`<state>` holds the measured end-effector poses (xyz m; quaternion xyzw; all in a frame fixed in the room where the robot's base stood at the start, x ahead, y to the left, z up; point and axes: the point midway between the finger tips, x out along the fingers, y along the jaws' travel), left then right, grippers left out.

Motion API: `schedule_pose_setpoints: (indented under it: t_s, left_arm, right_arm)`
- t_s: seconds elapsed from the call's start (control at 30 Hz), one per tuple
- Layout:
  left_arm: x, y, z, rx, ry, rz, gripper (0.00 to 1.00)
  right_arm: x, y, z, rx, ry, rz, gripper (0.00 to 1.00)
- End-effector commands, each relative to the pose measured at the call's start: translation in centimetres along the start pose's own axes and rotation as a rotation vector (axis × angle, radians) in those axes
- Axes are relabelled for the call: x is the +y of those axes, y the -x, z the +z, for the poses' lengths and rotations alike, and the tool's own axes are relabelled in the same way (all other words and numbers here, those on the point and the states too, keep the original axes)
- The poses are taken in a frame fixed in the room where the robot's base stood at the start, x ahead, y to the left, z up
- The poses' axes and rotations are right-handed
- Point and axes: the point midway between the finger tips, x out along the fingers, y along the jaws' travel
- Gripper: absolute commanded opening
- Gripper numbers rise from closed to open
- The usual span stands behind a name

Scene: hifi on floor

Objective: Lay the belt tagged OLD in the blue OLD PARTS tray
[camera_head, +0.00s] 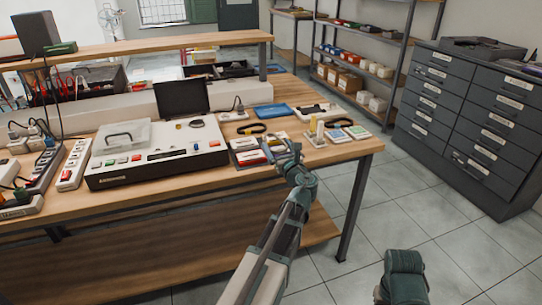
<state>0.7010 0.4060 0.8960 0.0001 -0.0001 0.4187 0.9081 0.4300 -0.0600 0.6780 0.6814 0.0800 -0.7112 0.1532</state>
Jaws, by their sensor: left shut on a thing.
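A flat blue tray (272,111) lies on the wooden bench, right of the white machine. A dark loop with a yellow patch (251,129), like a belt, lies in front of it. A similar dark loop (340,122) lies further right. A small dark ring (197,123) shows on the machine's top. No tag is readable, so I cannot tell which is the OLD belt. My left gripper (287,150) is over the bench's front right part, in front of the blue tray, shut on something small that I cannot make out.
The white machine (157,152) fills the bench's middle, with a dark screen (181,97) behind. Small cartons (250,157) and flat packs (357,132) crowd around the gripper. Power strips (75,165) lie left. A drawer cabinet (470,125) stands right; the floor before it is clear.

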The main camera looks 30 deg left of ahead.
Motion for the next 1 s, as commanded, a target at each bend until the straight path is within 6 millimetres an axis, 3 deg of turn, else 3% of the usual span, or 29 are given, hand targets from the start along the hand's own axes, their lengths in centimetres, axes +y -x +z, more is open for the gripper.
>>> schedule_pose_setpoints:
  t_s: [0.2, 0.47, 0.77, 1.0]
  left_arm:
    - [1.4, -2.1, -0.2, 0.0, 0.0, 0.001, 0.36]
    - [1.5, -2.2, -0.7, 0.0, 0.0, 0.0, 0.36]
    - [1.4, -2.2, -3.9, 0.0, 0.0, 0.0, 0.36]
    - [1.4, -2.2, -3.7, 0.0, 0.0, 0.0, 0.36]
  right_arm:
    - [0.0, -0.2, 0.0, 0.0, 0.0, 0.0, 0.5]
    - [-0.1, -0.7, 0.0, 0.0, 0.0, 0.0, 0.5]
    - [-0.4, -3.9, -0.2, 0.0, 0.0, 0.0, 0.5]
    - [-0.3, -3.7, -0.2, 0.0, 0.0, 0.0, 0.5]
